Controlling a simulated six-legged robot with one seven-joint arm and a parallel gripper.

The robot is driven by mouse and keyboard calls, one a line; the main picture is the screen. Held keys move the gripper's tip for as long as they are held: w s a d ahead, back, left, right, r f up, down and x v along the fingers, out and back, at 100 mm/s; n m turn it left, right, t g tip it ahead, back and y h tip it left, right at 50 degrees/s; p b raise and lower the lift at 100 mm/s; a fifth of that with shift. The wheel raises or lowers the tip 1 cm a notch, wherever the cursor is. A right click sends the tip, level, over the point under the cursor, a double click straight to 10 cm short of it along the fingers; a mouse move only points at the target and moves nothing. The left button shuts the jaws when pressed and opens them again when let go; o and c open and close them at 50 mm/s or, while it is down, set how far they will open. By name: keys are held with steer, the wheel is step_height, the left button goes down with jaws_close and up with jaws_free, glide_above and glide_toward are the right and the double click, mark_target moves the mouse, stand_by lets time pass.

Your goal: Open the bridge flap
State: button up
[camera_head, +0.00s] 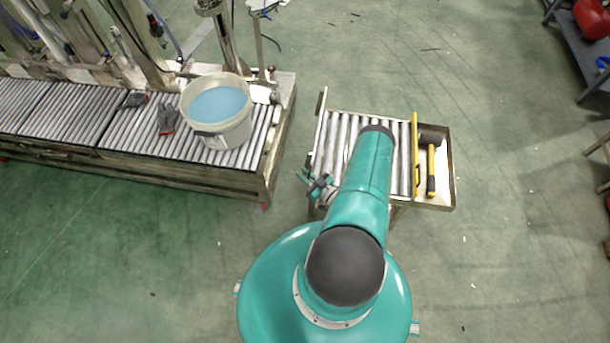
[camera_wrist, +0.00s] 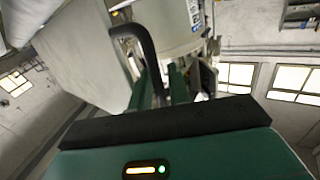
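The bridge flap cannot be told apart for certain. A narrow upright plate (camera_head: 321,104) stands along the left edge of the small roller table, facing the gap to the long conveyor, and may be the flap. My gripper (camera_head: 322,188) is at the table's near left corner, partly hidden by my arm. In the wrist view, the two green fingers (camera_wrist: 164,88) stand apart. A curved black handle (camera_wrist: 143,38) runs down towards the space between them. I cannot tell whether it touches either finger. A large pale panel (camera_wrist: 85,60) fills the left of that view.
The small roller table (camera_head: 335,130) holds a yellow bar (camera_head: 415,150) and a hammer with a yellow handle (camera_head: 431,170). Left across a gap is the long roller conveyor (camera_head: 70,118), with a white bucket (camera_head: 228,134) of blue contents. Green floor is free in front and right.

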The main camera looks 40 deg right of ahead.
jaws_close()
steer(key=shift+w+a, duration=0.1)
steer(key=w+a+f+n+g+h, duration=0.5)
steer(key=w+f+g, duration=0.2)
steer(key=g, duration=0.5)
steer(key=shift+a+f+n, duration=0.2)
steer(key=shift+f+n, duration=0.2)
steer(key=shift+f, duration=0.05)
stand_by(0.4)
steer(key=shift+h, duration=0.3)
